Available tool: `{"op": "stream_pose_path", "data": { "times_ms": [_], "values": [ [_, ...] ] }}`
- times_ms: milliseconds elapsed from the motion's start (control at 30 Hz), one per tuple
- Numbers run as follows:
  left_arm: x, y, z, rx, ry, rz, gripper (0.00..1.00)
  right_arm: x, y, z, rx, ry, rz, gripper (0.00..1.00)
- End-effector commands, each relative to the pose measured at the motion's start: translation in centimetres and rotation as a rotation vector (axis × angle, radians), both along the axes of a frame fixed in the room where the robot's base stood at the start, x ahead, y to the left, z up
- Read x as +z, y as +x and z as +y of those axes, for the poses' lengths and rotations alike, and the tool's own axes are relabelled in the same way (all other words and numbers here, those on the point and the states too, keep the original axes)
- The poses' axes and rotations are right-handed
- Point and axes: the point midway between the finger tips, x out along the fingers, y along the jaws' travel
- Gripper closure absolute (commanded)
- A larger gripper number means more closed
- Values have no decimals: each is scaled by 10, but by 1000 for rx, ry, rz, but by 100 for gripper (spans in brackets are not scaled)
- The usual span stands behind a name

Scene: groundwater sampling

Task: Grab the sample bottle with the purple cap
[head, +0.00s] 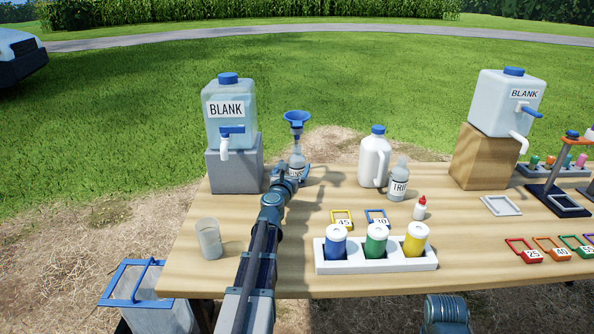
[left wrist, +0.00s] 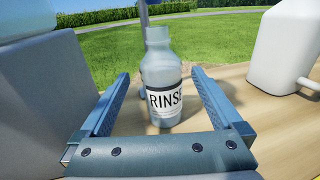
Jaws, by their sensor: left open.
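I see no clearly purple cap. Small bottles with green, orange and pinkish caps stand in a rack (head: 556,171) at the far right, too small to tell apart well. My left gripper (head: 287,172) is open at the back left of the table, far from that rack. In the left wrist view, its open fingers (left wrist: 160,78) are on either side of an uncapped bottle labelled RINSE (left wrist: 163,75), with gaps showing. This bottle also shows in the head view (head: 297,158), partly hidden by my gripper. My right gripper is out of view.
BLANK jugs stand on a grey block (head: 234,166) and a wooden block (head: 482,158). A white jug (head: 374,161), another bottle (head: 397,181), a beaker (head: 208,240) and a white tray (head: 375,266) of capped containers are nearby.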

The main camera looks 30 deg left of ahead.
Motion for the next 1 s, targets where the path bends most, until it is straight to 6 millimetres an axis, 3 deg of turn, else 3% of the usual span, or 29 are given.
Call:
{"op": "stream_pose_path", "data": {
  "times_ms": [233, 533, 767, 1000],
  "values": [
    [-2, 9, 3, 0, 0, 0, 0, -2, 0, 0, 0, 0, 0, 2],
    [-4, 49, 14, 0, 0, -1, 0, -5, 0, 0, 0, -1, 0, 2],
    [-4, 49, 14, 0, 0, -1, 0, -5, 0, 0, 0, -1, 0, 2],
    [-4, 49, 14, 0, 0, -1, 40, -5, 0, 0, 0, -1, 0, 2]
  ]
}}
